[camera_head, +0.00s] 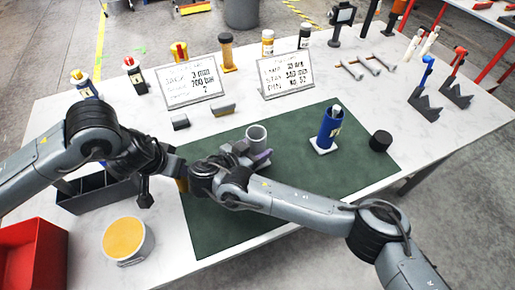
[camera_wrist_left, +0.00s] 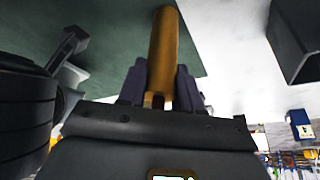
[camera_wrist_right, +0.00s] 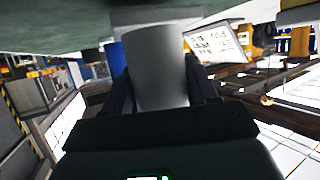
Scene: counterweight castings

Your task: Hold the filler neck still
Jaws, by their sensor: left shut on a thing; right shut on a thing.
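A grey, open-topped cylinder, seemingly the filler neck (camera_head: 257,136), stands upright at the middle of the dark green mat (camera_head: 305,190). My right gripper (camera_head: 257,158) is shut on it; in the right wrist view the pale cylinder (camera_wrist_right: 157,70) sits between the two fingers. My left gripper (camera_head: 178,176) is shut on an orange-brown rod (camera_wrist_left: 163,55), which sticks out past its fingers in the left wrist view. In the head view, the arms hide most of the rod and the foot of the neck.
Two printed signs (camera_head: 192,86) (camera_head: 285,76) stand behind. A dark bin (camera_head: 95,196), a yellow-filled tub (camera_head: 124,240) and a red bin (camera_head: 32,255) are at left.

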